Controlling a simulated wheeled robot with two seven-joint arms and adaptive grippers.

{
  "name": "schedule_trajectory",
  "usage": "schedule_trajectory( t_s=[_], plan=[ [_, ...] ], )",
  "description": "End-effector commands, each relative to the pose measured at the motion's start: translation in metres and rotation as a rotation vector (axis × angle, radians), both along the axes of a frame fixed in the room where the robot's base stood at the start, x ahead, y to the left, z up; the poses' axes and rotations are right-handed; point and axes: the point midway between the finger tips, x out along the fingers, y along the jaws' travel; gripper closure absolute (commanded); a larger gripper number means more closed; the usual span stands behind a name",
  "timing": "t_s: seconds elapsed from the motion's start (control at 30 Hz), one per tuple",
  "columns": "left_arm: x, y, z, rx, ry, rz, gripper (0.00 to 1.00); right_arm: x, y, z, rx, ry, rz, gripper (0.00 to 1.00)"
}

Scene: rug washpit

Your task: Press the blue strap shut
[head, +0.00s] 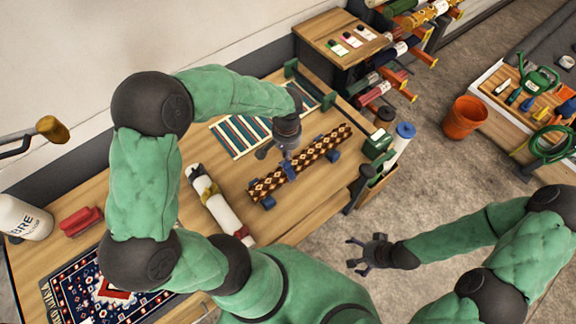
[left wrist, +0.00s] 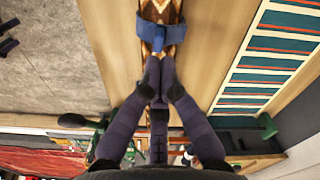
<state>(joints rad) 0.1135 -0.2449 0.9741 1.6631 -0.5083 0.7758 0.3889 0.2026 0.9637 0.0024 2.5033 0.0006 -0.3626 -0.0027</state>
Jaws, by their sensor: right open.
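A rolled rug (head: 315,150) with a brown and cream diamond pattern lies on the wooden bench. The blue strap (head: 288,172) goes across the middle of the roll. In the left wrist view the blue strap (left wrist: 149,29) spans the roll, with flaps sticking out at both sides. My left gripper (head: 285,158) points down over it. In the left wrist view its fingertips (left wrist: 160,62) are together, right at the strap's near edge, with nothing seen between them; contact is unclear. My right gripper (head: 367,252) is open and empty, away from the bench above the floor.
Blue blocks (head: 268,202) sit beside the roll. A striped rug (head: 240,137) lies behind it, and a cream roll (head: 222,212) lies to the left. A white and blue roll (head: 401,138) stands at the bench's right end. An orange bucket (head: 465,117) stands on the floor.

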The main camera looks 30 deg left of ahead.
Motion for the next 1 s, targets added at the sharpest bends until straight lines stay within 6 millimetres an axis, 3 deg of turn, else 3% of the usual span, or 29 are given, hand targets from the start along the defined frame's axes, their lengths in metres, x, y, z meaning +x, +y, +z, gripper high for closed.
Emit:
schedule_trajectory(
  t_s=[0.57, 1.0],
  plan=[
    [0.0, 0.0, 0.041, 0.0, 0.0, 0.0, 1.0, 0.0, 0.0, 0.029, 0.0, 0.0, 0.0, 0.0],
    [0.0, 0.0, 0.043, 0.0, 0.0, 0.0, 1.0, 0.0, 0.0, 0.029, 0.0, 0.0, 0.0, 0.0]
  ],
)
